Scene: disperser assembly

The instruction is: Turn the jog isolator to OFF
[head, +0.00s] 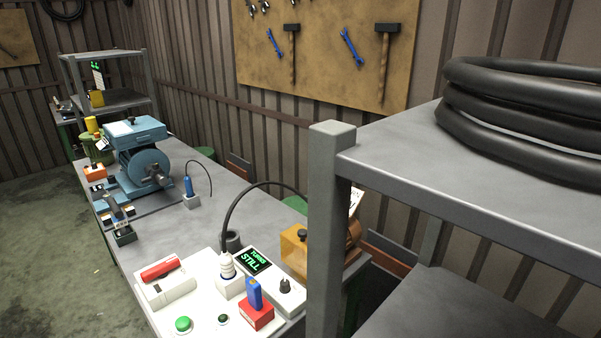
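No part is readably labelled as the jog isolator, so I cannot tell for certain which one it is. Candidates stand at the near end of the long grey workbench (220,195). One is a white box with a black knob (285,286). Another is a yellow-orange box with a small black knob (294,246), partly hidden by the shelf post. A red block with an upright blue lever (254,294) stands beside the white box. I cannot read any switch position. Neither of my grippers is in view.
A dark display (253,260) shows green text ending in "STILL". A green button (183,324) and a red-topped white case (165,281) are nearby. A blue machine (137,155) stands farther back. A grey shelf (470,170) with coiled black hose (530,115) blocks the right.

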